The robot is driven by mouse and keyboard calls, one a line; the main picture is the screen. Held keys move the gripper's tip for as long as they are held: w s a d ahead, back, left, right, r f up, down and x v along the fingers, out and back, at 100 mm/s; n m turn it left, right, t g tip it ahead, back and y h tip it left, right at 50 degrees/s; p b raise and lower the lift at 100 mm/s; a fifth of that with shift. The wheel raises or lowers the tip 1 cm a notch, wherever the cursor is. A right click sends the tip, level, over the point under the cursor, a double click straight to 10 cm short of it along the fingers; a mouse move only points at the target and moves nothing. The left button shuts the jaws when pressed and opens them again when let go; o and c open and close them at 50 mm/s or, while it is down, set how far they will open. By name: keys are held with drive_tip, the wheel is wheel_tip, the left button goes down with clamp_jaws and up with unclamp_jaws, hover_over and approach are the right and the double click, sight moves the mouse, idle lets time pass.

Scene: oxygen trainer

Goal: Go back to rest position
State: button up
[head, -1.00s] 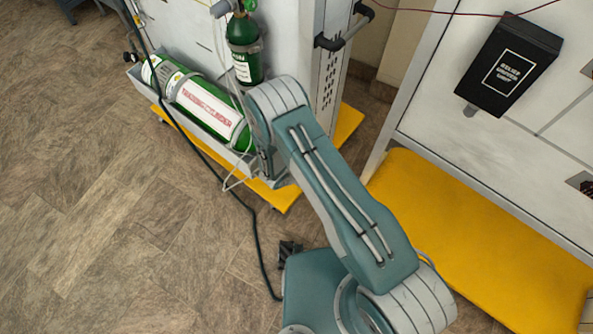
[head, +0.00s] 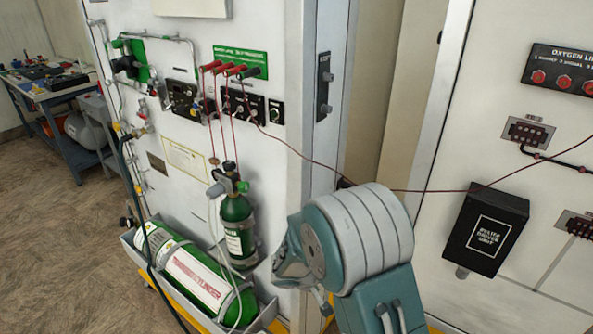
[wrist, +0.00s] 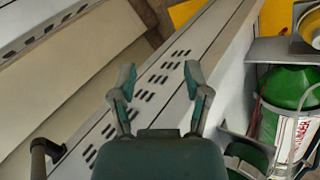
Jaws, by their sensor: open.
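My gripper (wrist: 160,92) is open and empty in the wrist view, its two fingers spread in front of the slotted grey side panel (wrist: 140,95) of the trainer cabinet. In the head view my arm stands at the lower middle, right of the green cylinders. The gripper's fingers cannot be made out there.
A small green cylinder (head: 238,232) hangs upright on the white trainer panel (head: 270,165). A large green cylinder (head: 195,278) lies in a tray below it. A black box (head: 487,228) is on the right panel. Red cords cross between the panels. A workbench (head: 60,95) stands far left.

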drive_tip(key=s+d+r+m, duration=0.1)
drive_tip(key=s+d+r, duration=0.2)
drive_tip(key=r, duration=0.3)
drive_tip(key=s+d+r+m+g+y, duration=0.1)
drive_tip(key=s+d+r+m, duration=0.15)
drive_tip(key=r, duration=0.35)
drive_tip(key=s+d+r+m, duration=0.1)
drive_tip(key=s+d+r, duration=0.25)
drive_tip(key=r, duration=0.35)
drive_tip(key=s+r+y, duration=0.2)
drive_tip(key=s+r, duration=0.2)
drive_tip(key=s, duration=0.4)
drive_tip(key=s+r+m+t+y, duration=0.1)
drive_tip(key=s+r, duration=0.3)
drive_tip(key=s, duration=0.5)
drive_tip(key=shift+a+r+t+y, duration=0.15)
drive_tip(key=shift+t+y, duration=0.15)
drive_tip(key=shift+y, duration=0.6)
